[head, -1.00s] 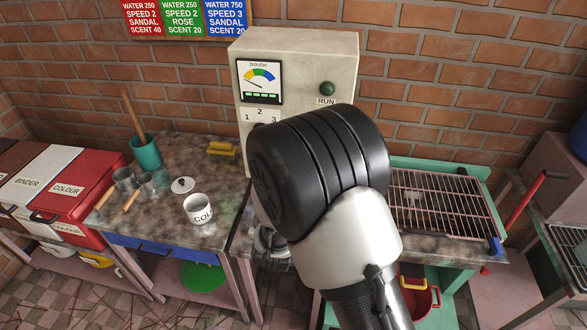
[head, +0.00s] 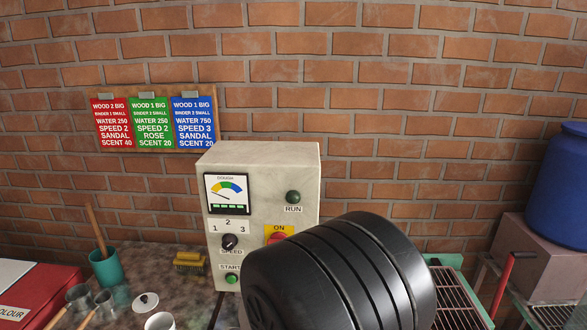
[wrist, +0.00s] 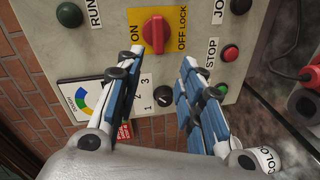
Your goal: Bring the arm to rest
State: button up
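My gripper (wrist: 162,62) is open, its two blue-padded fingers apart with nothing between them. In the wrist view it is in front of the control box (wrist: 195,18). The red ON/OFF LOCK switch (wrist: 156,32) shows just beyond the fingertips; I cannot tell whether they touch it. The speed knob (wrist: 163,96) shows between the fingers. In the head view my black arm joint (head: 340,275) covers the lower middle, in front of the box (head: 265,165), and hides part of the red switch (head: 277,238). My gripper is hidden there.
Recipe cards (head: 152,122) hang on the brick wall. A teal cup (head: 106,268), a yellow brush (head: 189,262) and a white mug (head: 160,321) stand on the left bench. A wire rack (head: 457,297) and a blue barrel (head: 560,180) are at the right.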

jog(key=s+d+r+m+g+y, duration=0.3)
jog(key=s+d+r+m+g, duration=0.4)
jog(key=s+d, duration=0.25)
jog(key=s+d+m+g+h, duration=0.1)
jog(key=s+d+m, duration=0.3)
jog(key=s, duration=0.7)
jog(key=s+d+m+g+h, duration=0.2)
jog(key=s+d, duration=0.5)
jog(key=s, duration=0.5)
jog(key=shift+d+m+g, duration=0.15)
jog(key=shift+m+g, duration=0.55)
jog(key=shift+m, duration=0.4)
jog(key=shift+s+f, duration=0.1)
